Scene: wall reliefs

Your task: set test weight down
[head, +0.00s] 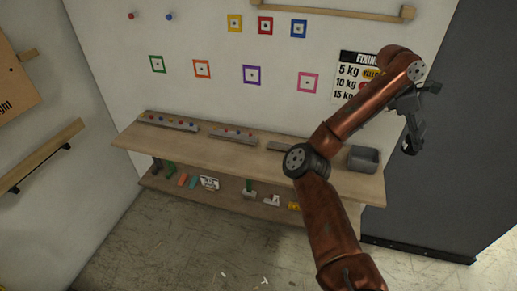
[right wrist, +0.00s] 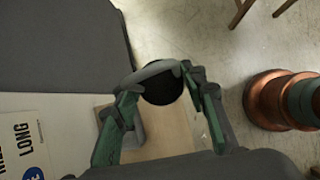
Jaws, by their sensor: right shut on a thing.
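The test weight (right wrist: 163,90) is a round black body with a grey curved handle, seen in the right wrist view. My right gripper (right wrist: 160,82) is shut on it, the green-and-grey fingers on either side at the handle. In the head view my right gripper (head: 413,132) is high at the right, in front of the dark grey panel. The weight is small and hard to make out there. In the right wrist view the weight hangs above the wooden shelf and floor, apart from both. My left gripper is not in view.
A wooden wall shelf (head: 225,153) holds grey racks and, at its right end, a grey open bin (head: 363,158). A lower shelf (head: 160,182) carries several small items. A sign (head: 350,72) lists kilograms. Coloured square targets and a rail (head: 340,12) are on the wall.

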